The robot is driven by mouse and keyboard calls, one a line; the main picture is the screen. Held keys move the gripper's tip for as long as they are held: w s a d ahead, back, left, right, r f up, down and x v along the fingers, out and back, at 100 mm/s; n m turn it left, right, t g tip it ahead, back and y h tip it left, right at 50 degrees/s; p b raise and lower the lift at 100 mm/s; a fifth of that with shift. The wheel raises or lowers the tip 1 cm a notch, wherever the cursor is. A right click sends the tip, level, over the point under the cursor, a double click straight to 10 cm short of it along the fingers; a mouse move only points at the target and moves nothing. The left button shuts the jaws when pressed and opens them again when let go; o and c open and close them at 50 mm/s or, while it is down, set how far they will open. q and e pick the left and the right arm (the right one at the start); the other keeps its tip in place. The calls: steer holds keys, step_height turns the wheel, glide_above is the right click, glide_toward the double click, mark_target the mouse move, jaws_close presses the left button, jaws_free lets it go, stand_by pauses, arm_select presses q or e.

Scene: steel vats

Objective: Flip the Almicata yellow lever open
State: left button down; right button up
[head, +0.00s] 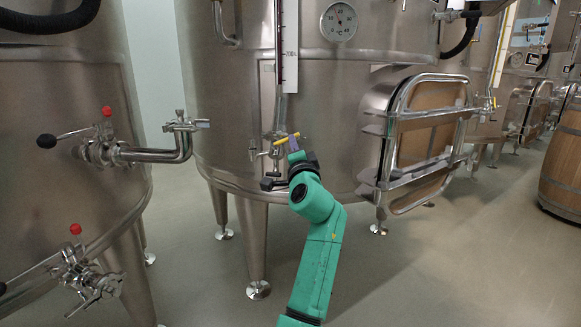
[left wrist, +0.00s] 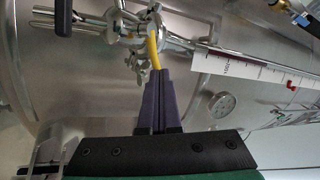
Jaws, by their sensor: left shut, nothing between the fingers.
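The yellow lever (head: 286,139) is on a small steel valve low on the front of the middle vat (head: 225,110). It points up and to the right in the head view. In the left wrist view the yellow lever (left wrist: 154,48) runs from the valve fittings (left wrist: 125,30) down to the fingertips. My left gripper (head: 294,144) has purple fingers and is right at the lever. In the left wrist view the gripper's fingers (left wrist: 159,74) are shut together with nothing between them. The tips overlap the lever's end; I cannot tell whether they touch. My right gripper is not in view.
A steel pipe valve (head: 183,125) juts out left of the lever. A framed hatch door (head: 388,143) sticks out on the right. A level scale (head: 287,45) runs down above the lever. Vat legs (head: 252,240) stand on the floor (head: 190,280), which is clear in front.

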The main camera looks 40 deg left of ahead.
arm_select(q)
steer(key=a+r+n+g+p, duration=0.1)
steer(key=n+g+p, duration=0.2)
steer(key=n, duration=0.1)
steer(key=a+r+n+g+p, duration=0.1)
steer(key=n+g+p, duration=0.2)
steer(key=n+g, duration=0.1)
steer(key=w+a+r+n+g+p, duration=0.1)
steer(key=n+g+p, duration=0.2)
steer(key=n+g, duration=0.1)
steer(key=shift+w+r+n, duration=0.1)
steer(key=shift+r+n, duration=0.3)
steer(key=shift+n, duration=0.2)
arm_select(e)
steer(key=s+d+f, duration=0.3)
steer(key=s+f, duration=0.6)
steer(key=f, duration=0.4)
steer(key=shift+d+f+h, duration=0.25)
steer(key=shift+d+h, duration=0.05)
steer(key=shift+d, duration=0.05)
